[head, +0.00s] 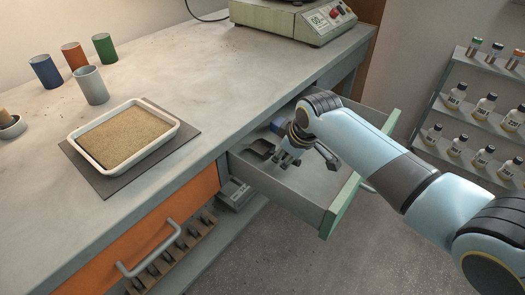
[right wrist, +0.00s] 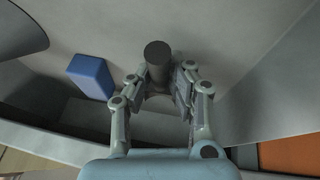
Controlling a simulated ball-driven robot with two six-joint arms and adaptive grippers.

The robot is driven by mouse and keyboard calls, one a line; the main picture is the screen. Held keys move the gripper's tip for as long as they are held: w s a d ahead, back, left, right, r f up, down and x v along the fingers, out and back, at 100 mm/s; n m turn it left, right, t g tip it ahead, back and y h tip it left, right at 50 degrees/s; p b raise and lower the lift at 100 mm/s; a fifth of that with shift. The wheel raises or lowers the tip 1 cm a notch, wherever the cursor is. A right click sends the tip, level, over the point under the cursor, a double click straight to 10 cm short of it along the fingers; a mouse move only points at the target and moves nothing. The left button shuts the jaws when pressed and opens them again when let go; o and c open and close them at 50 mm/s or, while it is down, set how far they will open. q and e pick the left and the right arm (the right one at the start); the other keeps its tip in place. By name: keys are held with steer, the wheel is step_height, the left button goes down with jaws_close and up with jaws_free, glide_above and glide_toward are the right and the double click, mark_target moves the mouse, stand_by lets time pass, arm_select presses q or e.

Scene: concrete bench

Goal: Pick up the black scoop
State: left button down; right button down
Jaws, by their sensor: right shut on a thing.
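The black scoop shows in the head view as a dark pan (head: 261,147) inside the open drawer, just left of my right gripper. My right gripper (head: 287,160) reaches down into the drawer from the right. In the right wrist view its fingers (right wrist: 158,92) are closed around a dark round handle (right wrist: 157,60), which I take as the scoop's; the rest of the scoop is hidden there. I cannot tell whether the scoop touches the drawer floor. My left gripper is not in view.
The drawer (head: 312,205) has grey walls and a green front. A blue block (right wrist: 90,76) lies inside it, near the gripper. The bench (head: 205,90) holds a sand tray (head: 175,133), several cups and a green scale (head: 290,22). Bottle shelves (head: 470,115) stand at right.

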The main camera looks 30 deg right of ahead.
mark_target(285, 156)
steer(key=shift+r, duration=0.1)
steer(key=shift+r, duration=0.55)
step_height(285, 156, up, 3)
steer(key=shift+r+p, duration=0.1)
steer(key=shift+p, duration=0.5)
steer(key=s+d+r+p, duration=0.2)
steer(key=s+d+r, duration=0.3)
steer(key=s, duration=0.5)
steer(key=shift+d+r, duration=0.4)
steer(key=shift+r, duration=0.4)
